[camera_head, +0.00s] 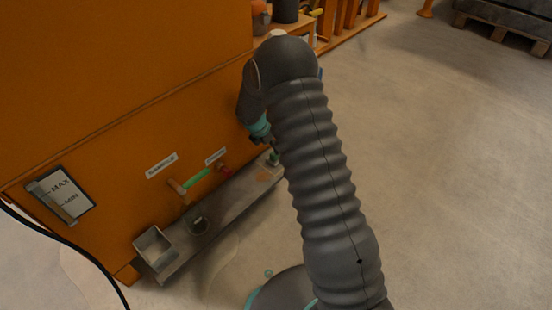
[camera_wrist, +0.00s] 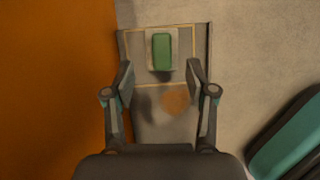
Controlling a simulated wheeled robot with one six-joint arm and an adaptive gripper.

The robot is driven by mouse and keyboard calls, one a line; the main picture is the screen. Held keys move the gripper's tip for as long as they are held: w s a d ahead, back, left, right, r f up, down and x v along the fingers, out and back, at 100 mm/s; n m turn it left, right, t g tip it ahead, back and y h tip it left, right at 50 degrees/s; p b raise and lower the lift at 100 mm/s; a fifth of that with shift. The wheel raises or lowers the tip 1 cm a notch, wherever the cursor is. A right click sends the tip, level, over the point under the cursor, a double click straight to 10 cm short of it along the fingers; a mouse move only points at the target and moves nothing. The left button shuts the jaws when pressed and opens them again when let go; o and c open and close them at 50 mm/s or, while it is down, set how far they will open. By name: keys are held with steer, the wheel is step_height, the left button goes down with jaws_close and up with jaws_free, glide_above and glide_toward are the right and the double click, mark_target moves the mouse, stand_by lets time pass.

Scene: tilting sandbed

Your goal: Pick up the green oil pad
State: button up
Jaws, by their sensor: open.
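The green oil pad (camera_wrist: 162,51) is a small rectangular block in the wrist view. It sits on a pale square base at the far end of a narrow grey shelf (camera_wrist: 146,124). My gripper (camera_wrist: 164,76) is open, with one finger on each side of the shelf, and nothing is between the fingers. The pad lies just beyond the fingertips in the picture, apart from them. In the head view the pad (camera_head: 274,158) shows small at the shelf's far end, beside my arm. My gripper (camera_head: 266,141) is just above that end, partly hidden by my arm.
An orange machine wall (camera_head: 120,110) stands along the shelf's left side. A gauge plate (camera_head: 62,196) is on the wall. Open floor lies to the right.

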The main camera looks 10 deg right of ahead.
steer(key=shift+b+x, duration=0.7)
steer(key=shift+x, duration=2.5)
steer(key=shift+s, duration=0.15)
steer(key=shift+c, duration=0.2)
jaws_close()
